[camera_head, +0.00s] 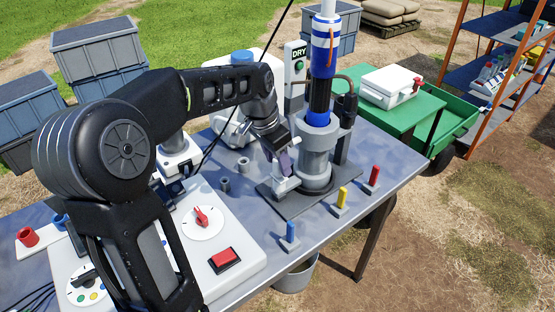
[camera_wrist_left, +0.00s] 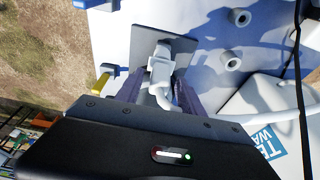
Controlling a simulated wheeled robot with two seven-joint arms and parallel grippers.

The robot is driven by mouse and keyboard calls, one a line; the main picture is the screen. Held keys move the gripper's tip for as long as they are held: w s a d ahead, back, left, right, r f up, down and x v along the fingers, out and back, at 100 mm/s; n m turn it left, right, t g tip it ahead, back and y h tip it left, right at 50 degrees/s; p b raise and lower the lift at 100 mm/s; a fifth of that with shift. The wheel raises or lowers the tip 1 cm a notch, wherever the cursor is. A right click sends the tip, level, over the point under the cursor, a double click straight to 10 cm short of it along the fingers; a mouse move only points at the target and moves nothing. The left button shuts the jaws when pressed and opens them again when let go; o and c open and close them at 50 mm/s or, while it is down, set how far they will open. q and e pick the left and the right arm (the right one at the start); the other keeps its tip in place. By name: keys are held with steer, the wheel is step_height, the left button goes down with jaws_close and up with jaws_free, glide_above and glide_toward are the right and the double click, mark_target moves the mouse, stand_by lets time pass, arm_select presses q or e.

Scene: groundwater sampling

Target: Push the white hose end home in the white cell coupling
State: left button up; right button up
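The white cell coupling (camera_wrist_left: 160,68) shows in the wrist view as a pale block on a grey plate, between and just beyond my left fingertips. In the head view, a white fitting (camera_head: 284,185) stands beside the grey cylindrical cell (camera_head: 317,160), directly below my left gripper (camera_head: 283,163). In the wrist view my left gripper (camera_wrist_left: 162,88) has its two purple-grey fingers apart, with white material between them. The white hose (camera_wrist_left: 240,118) curves from there to the right. The hose end and its contact with the fingers and coupling are not clear. My right gripper is not in view.
Blue (camera_head: 291,232), yellow (camera_head: 341,198) and red (camera_head: 373,178) pegs stand along the front of the metal table. A control box with a red button (camera_head: 224,258) is at left. A tall blue-and-white tube (camera_head: 323,60) rises above the cell.

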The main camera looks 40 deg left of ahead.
arm_select(q)
steer(key=shift+o, duration=0.2)
steer(key=v, duration=0.7)
steer(key=shift+r+b, duration=0.3)
steer(key=shift+r, duration=0.1)
steer(key=shift+s, duration=0.1)
stand_by(0.5)
